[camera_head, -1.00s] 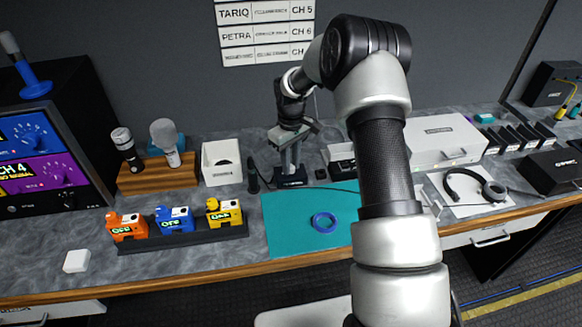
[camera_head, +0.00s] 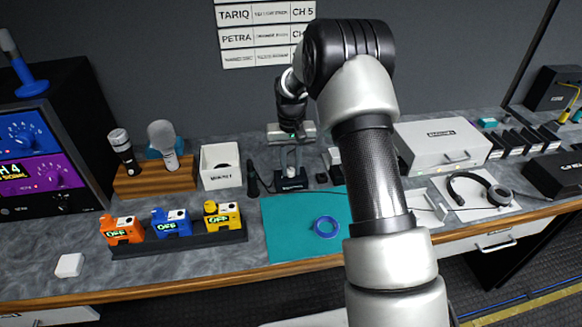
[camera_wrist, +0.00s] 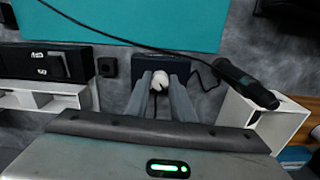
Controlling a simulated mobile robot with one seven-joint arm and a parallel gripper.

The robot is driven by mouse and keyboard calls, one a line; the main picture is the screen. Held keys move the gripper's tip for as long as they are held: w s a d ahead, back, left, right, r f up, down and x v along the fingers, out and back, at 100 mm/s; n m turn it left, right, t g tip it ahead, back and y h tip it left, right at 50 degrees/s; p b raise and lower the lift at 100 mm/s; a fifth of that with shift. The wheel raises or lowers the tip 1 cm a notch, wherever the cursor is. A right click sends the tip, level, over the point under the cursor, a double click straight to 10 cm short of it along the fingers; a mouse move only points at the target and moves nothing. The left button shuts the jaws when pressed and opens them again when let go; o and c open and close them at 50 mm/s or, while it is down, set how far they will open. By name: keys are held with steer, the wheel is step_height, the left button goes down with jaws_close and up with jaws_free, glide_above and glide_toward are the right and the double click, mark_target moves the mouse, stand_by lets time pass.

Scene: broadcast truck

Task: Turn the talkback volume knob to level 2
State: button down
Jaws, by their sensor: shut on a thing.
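The talkback box is a small dark box (camera_head: 291,185) with a pale label, at the back edge of the teal mat. In the wrist view the dark box (camera_wrist: 147,62) carries a pale round knob (camera_wrist: 160,78). My gripper (camera_head: 291,168) points down over the box. In the wrist view my gripper (camera_wrist: 160,84) has its two fingers on either side of the knob, shut on it. The fingers hide the knob's sides, and its level marks cannot be read. In the head view the knob is hidden.
A white bin (camera_head: 220,178) and a dark handheld microphone (camera_wrist: 242,80) stand close by on one side. The teal mat (camera_head: 285,235) has a blue ring (camera_head: 326,227) on it. A white case (camera_head: 445,143) and headphones (camera_head: 485,188) are to the right.

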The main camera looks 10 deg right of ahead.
mark_target(291, 171)
stand_by(0.4)
steer(key=c, duration=1.5)
jaws_free()
steer(key=shift+c, duration=0.2)
step_height(291, 171, up, 18)
steer(key=shift+f, duration=0.25)
